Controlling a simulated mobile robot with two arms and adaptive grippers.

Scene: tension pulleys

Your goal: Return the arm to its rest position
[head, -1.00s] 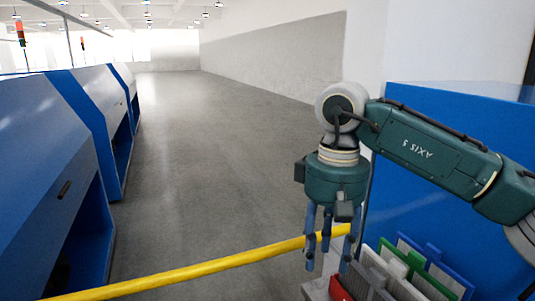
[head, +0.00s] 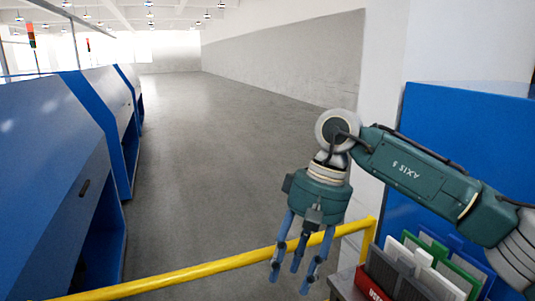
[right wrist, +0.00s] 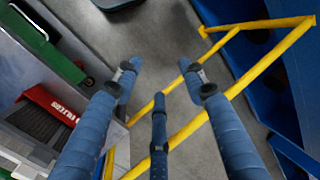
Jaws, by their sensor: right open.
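My right arm comes in from the right in the head view. Its right gripper (head: 298,262) hangs down with blue fingers spread, open and empty. It is beside and left of a rack of coloured panels, in front of the yellow rail. My left gripper is not in view.
A yellow rail (head: 200,270) crosses the lower part of the head view. A red box (head: 373,283) and several grey, white and green panels (head: 462,268) stand at lower right. Blue machines (head: 50,150) line the left. The grey floor (head: 220,140) between is clear.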

